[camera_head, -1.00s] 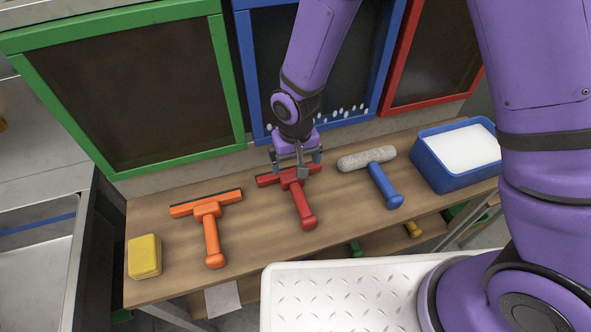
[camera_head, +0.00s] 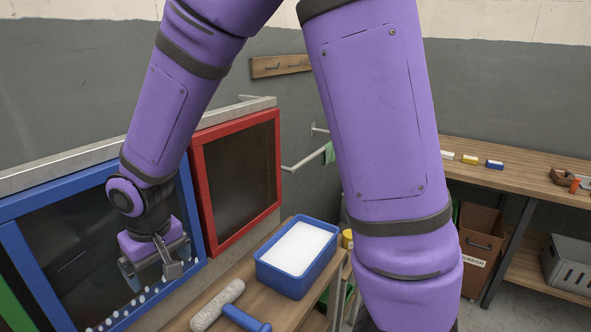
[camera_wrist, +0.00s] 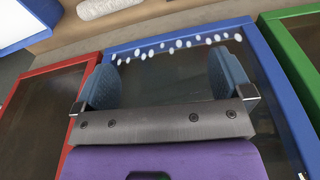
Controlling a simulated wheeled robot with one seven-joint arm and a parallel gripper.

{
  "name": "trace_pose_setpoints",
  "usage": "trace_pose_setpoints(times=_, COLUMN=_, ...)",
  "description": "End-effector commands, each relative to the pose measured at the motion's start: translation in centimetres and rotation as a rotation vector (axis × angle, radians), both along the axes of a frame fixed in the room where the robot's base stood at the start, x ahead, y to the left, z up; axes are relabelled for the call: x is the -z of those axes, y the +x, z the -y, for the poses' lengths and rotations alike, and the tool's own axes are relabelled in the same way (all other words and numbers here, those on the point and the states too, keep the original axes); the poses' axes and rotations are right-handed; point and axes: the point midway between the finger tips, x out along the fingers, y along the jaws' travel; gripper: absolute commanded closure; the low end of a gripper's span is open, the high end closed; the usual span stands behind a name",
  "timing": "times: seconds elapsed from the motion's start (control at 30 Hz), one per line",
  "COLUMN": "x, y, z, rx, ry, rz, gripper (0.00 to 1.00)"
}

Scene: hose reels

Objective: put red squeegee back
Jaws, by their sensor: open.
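My gripper (camera_head: 152,272) is in front of the blue-framed dark panel (camera_head: 85,255), above the wooden bench. It also shows in the wrist view (camera_wrist: 163,76), with its two blue-grey pads wide apart and nothing between them. The red squeegee is in neither current view. In the earlier head view it lies on the bench, red handle toward the front, between an orange squeegee and the blue-handled roller.
The grey fluffy roller (camera_head: 217,306) lies on the bench beside a blue tub (camera_head: 298,282) with white contents. A red-framed panel (camera_head: 203,190) stands behind. On the right, another workbench (camera_head: 520,180) carries small blocks.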

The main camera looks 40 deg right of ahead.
Motion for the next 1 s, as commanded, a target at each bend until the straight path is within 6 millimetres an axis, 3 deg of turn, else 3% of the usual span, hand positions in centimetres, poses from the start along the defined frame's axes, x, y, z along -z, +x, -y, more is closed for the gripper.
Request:
trace_pose_setpoints(times=0.03, x=-1.9, y=-0.2, z=1.4, rx=0.017, ry=0.006, rz=0.023, gripper=0.02)
trace_pose_setpoints(times=0.2, x=-7.0, y=-1.7, z=5.4, rx=0.052, ry=0.014, rz=0.076, gripper=0.02)
trace_pose_setpoints(times=0.5, x=-14.1, y=-6.5, z=12.0, rx=0.115, ry=0.027, rz=0.169, gripper=0.02)
trace_pose_setpoints(times=0.8, x=-18.6, y=-13.2, z=16.8, rx=0.168, ry=0.037, rz=0.261, gripper=0.02)
trace_pose_setpoints(times=1.0, x=-19.9, y=-16.9, z=18.4, rx=0.188, ry=0.040, rz=0.305, gripper=0.02)
